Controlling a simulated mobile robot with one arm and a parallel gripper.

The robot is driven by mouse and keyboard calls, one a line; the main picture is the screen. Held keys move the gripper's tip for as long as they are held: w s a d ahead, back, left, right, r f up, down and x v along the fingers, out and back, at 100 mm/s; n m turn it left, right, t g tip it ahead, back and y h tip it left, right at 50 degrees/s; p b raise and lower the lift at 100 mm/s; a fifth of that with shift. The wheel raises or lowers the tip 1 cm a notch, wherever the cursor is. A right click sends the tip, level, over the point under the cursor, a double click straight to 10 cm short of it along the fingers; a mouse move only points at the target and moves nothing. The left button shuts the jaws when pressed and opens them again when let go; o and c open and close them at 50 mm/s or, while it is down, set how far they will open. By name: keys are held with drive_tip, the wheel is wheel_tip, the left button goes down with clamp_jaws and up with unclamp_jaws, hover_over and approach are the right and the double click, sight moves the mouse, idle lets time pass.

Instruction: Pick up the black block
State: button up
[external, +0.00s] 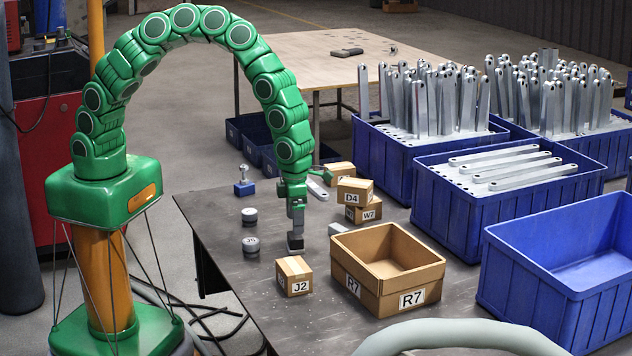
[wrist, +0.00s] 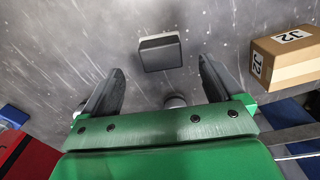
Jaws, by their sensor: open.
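The black block (wrist: 160,54) lies on the grey table, ahead of and between my fingertips in the wrist view. It looks dark with a squarish top. In the external view the black block (external: 296,244) sits just below my gripper (external: 297,228), at the end of the green arm. My gripper (wrist: 160,68) is open, one dark finger to each side, with nothing held. The fingers do not appear to touch the block; the exact height gap is hard to tell.
A J2 carton (external: 294,277) stands close in front of the block. The open R7 box (external: 388,272) is to the right. Two round weights (external: 250,246) stand to the left. D4 (external: 354,191) and W7 cartons are behind. Blue crates (external: 455,240) of brackets line the right.

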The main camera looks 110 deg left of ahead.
sight(295, 238)
drive_tip(key=shift+d+f, duration=0.1)
drive_tip(key=shift+f, duration=3.2)
drive_tip(key=shift+c, duration=0.4)
drive_tip(key=c, duration=1.1)
drive_tip(key=shift+o, duration=0.2)
drive_tip(key=shift+r, duration=0.1)
